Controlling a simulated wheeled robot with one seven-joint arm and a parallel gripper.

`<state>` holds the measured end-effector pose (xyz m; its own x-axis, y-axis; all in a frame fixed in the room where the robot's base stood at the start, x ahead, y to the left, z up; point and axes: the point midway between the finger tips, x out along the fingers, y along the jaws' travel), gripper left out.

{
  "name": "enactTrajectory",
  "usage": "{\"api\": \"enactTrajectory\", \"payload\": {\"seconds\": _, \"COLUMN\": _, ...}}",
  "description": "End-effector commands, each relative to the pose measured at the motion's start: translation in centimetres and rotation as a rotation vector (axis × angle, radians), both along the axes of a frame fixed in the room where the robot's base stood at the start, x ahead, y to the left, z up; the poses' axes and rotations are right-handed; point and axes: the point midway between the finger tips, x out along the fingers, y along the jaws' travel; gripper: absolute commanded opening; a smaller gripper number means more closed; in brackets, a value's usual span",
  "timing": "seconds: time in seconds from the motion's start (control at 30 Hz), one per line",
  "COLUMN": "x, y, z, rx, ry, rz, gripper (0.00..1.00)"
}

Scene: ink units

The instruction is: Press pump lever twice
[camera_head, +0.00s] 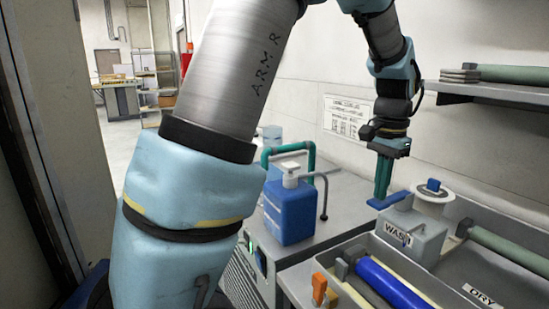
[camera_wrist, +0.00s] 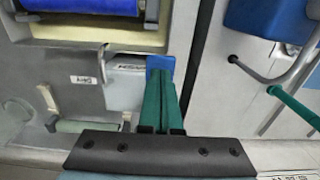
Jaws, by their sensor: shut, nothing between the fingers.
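The pump lever has a blue paddle (camera_head: 394,200) sticking out to the left of a grey box marked WASH (camera_head: 418,232). In the wrist view the blue paddle (camera_wrist: 160,63) shows just beyond my fingertips. The grey WASH box (camera_wrist: 124,90) is beside it there. My gripper (camera_head: 381,196) points down with its green fingers together and empty. Its tips are at the paddle in the head view; I cannot tell whether they touch it. The fingers (camera_wrist: 158,82) hide part of the paddle in the wrist view.
A blue bottle with a white cap (camera_head: 290,210) stands left on the grey cabinet, near green and grey pipes. A tray with a blue roller (camera_head: 392,284) lies in front. A white spool with a blue knob (camera_head: 433,197) is behind the box. A shelf (camera_head: 490,92) juts out at upper right.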

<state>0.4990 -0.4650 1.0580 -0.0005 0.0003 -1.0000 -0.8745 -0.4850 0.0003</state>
Motion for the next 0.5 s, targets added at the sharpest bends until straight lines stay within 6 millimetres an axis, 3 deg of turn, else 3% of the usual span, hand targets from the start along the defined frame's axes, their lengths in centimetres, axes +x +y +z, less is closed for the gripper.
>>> {"api": "enactTrajectory", "payload": {"seconds": 0.5, "x": 0.0, "y": 0.0, "z": -2.1, "rx": 0.0, "ry": 0.0, "rz": 0.0, "gripper": 0.0}}
